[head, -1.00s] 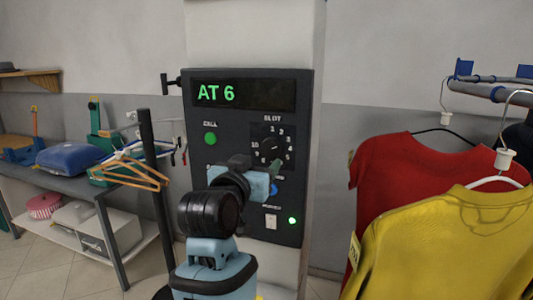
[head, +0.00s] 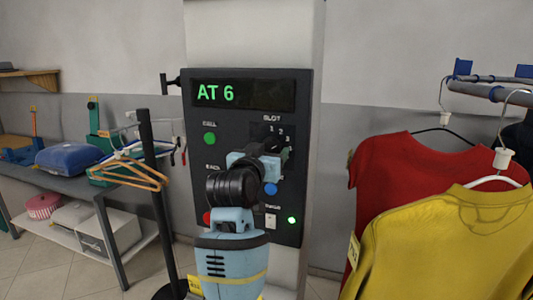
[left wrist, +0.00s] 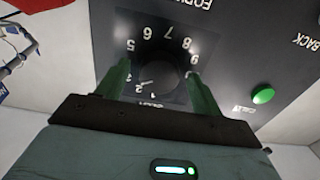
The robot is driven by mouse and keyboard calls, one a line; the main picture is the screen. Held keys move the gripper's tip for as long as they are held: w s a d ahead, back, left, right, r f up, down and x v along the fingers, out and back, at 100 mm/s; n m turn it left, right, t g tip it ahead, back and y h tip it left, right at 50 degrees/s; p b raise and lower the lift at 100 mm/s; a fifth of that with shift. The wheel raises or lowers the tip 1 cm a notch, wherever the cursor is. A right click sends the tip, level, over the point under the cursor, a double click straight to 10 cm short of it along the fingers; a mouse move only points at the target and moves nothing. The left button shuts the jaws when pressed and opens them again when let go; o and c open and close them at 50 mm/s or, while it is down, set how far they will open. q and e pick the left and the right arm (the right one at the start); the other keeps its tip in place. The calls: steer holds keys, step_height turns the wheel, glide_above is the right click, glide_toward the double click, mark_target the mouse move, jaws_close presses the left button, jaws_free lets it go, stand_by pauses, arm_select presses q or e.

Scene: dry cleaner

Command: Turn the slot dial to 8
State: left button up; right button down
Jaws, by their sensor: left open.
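The slot dial (left wrist: 160,68) is a round black knob ringed by white numbers, seen upside down in the left wrist view. A short white mark shows near the 2, but I cannot tell for sure that it is the pointer. My left gripper (left wrist: 160,76) is open, with its green fingers on either side of the dial; contact cannot be told. In the head view my left arm and gripper (head: 262,158) cover most of the dial; only the upper numbers show. The display (head: 244,95) reads AT 6 in green. My right gripper is out of view.
The black control panel (head: 229,122) also bears a green button (head: 209,138), a blue button (head: 270,189) and a red one partly hidden by my arm. A dark post (head: 158,190) stands left. Red (head: 395,165) and yellow (head: 440,240) shirts hang right.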

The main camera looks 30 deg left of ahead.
arm_select(q)
steer(key=c, duration=1)
